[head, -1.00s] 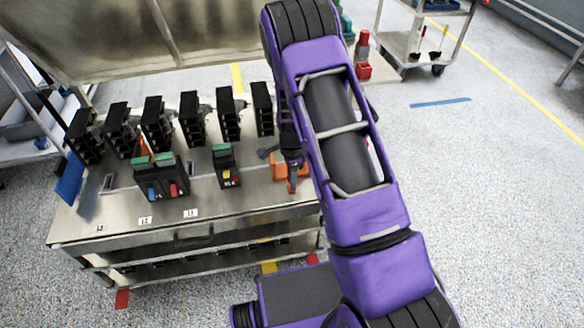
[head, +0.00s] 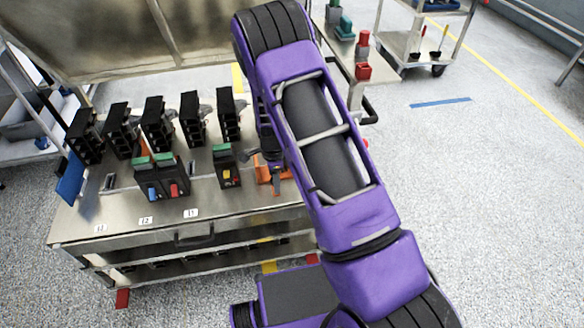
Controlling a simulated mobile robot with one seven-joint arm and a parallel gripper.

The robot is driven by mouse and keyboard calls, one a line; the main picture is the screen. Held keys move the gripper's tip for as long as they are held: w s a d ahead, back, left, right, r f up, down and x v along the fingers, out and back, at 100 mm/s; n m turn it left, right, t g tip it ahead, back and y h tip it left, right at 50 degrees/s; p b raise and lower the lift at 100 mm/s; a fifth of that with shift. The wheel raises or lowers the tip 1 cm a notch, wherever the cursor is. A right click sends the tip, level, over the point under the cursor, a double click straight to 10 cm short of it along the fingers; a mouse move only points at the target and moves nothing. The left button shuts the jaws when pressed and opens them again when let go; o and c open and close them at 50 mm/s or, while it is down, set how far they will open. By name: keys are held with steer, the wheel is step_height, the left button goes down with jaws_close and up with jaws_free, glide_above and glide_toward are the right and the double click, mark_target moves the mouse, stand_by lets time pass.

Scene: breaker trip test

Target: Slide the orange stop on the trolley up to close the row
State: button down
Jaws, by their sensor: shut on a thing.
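The orange stop (head: 263,169) is on the trolley top (head: 215,197), at the right end of the front row. My gripper (head: 275,182) is shut on the stop, coming down from above; my arm hides part of it. Left of the stop stands a narrow black breaker (head: 228,166) with a green top and yellow and red marks. A small gap appears between it and the stop. Further left, a wider black breaker block (head: 162,177) has green tops and blue and red levers. A gap separates it from the narrow breaker.
Several black units (head: 158,124) stand in a row behind; my arm hides the right end. Small white labels (head: 191,213) lie along the front. A red and grey signal post (head: 363,58) stands at the back right. The floor to the right is open.

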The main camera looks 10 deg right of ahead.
steer(key=shift+a, duration=7.65)
steer(key=shift+c, duration=1.8)
jaws_free()
steer(key=shift+d, duration=0.1)
step_height(320, 180, up, 17)
steer(key=p, duration=0.3)
steer(key=shift+r, duration=0.2)
steer(key=shift+r, duration=0.1)
